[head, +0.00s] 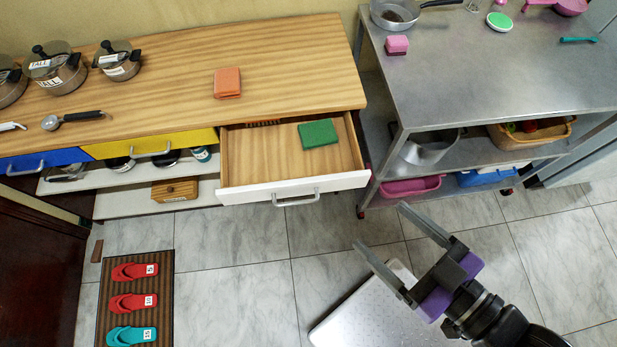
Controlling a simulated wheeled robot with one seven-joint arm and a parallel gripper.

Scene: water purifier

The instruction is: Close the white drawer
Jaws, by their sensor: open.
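The white drawer (333,183) is pulled out at the right end of the wooden counter. Its white front has a grey handle (296,199). A green sponge (318,134) lies inside it. My gripper (380,226) is open and empty, below and to the right of the drawer front in the picture. It points up and left toward the drawer and appears apart from it.
A metal shelf unit (480,75) stands close to the drawer's right side. The counter (170,95) carries pots and an orange sponge (227,83). A yellow drawer (150,144) and a blue drawer (40,165) are at left. A mat with slippers (135,302) lies on the open tiled floor.

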